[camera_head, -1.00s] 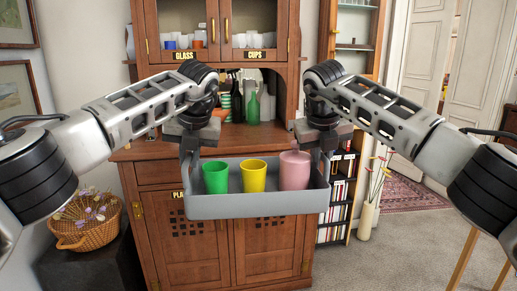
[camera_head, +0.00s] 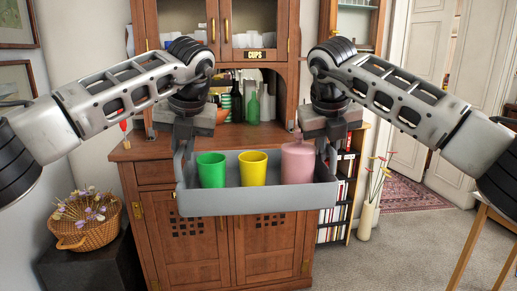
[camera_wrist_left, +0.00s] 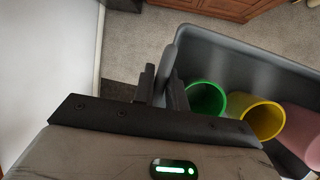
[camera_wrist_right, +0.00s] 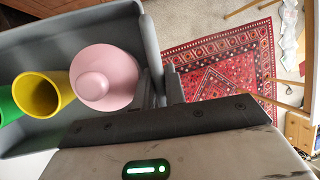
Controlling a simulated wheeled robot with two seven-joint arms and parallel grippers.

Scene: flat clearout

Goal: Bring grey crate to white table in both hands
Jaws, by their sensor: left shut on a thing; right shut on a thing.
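The grey crate (camera_head: 258,200) hangs level in the air in front of the wooden cabinet in the head view. It holds a green cup (camera_head: 212,170), a yellow cup (camera_head: 253,169) and a pink bottle-like thing (camera_head: 297,163), all upright. My left gripper (camera_head: 184,145) is shut on the crate's left end wall, which also shows between the fingers in the left wrist view (camera_wrist_left: 166,88). My right gripper (camera_head: 326,140) is shut on the right end wall; the right wrist view shows its fingers at the crate's edge (camera_wrist_right: 158,88). No white table is clearly identifiable.
The wooden cabinet (camera_head: 210,240) stands behind the crate, with bottles (camera_head: 253,107) in its niche. A wicker basket (camera_head: 85,222) sits on a dark stand at left. A vase (camera_head: 367,218), a wooden-legged piece (camera_head: 470,250) and open carpet (camera_head: 400,250) lie to the right.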

